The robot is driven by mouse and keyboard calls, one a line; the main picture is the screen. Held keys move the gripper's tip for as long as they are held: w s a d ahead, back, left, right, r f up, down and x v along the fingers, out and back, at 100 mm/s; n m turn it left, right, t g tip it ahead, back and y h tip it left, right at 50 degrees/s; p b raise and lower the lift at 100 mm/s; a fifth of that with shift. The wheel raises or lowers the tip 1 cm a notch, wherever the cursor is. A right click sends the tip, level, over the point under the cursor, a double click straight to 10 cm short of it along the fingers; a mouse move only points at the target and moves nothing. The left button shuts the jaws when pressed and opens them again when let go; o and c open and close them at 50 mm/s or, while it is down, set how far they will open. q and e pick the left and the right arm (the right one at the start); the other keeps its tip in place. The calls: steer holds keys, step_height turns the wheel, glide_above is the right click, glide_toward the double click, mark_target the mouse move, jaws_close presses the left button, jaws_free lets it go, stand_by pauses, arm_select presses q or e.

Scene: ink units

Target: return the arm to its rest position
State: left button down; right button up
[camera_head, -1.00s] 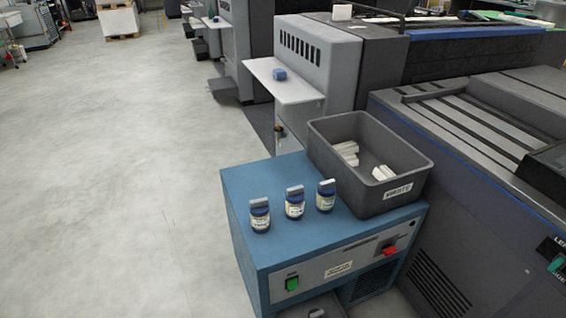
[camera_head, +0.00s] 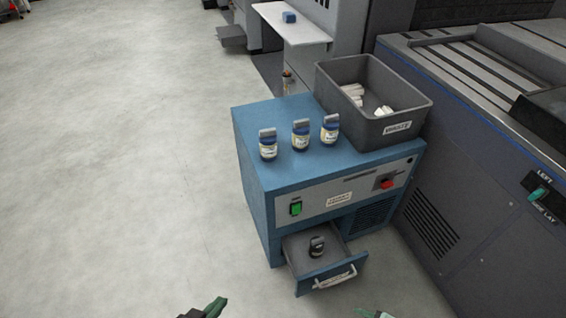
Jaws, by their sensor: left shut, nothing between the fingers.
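My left gripper (camera_head: 205,309) shows only in part at the bottom edge of the head view, shut and empty, over the floor in front of the blue cabinet (camera_head: 285,180). A small piece of my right gripper (camera_head: 374,314) shows at the bottom edge, right of the left one; its fingers are mostly cut off. Both are apart from the cabinet and from its open drawer (camera_head: 340,278).
A grey waste bin (camera_head: 405,130) holds white pieces. Grey machines (camera_head: 470,190) stand at right. The floor (camera_head: 120,170) at left is clear.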

steer(key=d+r+m+t, duration=0.3)
steer(key=d+r+m, duration=0.2)
steer(key=d+r, duration=0.15)
steer(key=w+a+r+m, duration=0.15)
steer(key=a+m, duration=0.35)
steer(key=a, duration=0.5)
arm_select(q)
step_height(320, 180, up, 14)
steer(key=s+a+p, duration=0.1)
steer(key=a+p, duration=0.1)
steer(key=p, duration=1.6)
steer(key=shift+s+a+n+y, duration=0.3)
steer(key=shift+a+y, duration=0.05)
steer(key=shift+y, duration=0.05)
arm_select(e)
step_height(320, 180, up, 14)
steer(key=s+d+t, duration=0.1)
steer(key=d, duration=0.1)
steer(key=shift+s+r+m+h, duration=0.15)
steer(key=shift+s+m+h, duration=0.15)
steer(key=shift+m, duration=0.1)
arm_select(q)
steer(key=shift+f, duration=0.15)
arm_select(e)
steer(key=shift+d, duration=0.15)
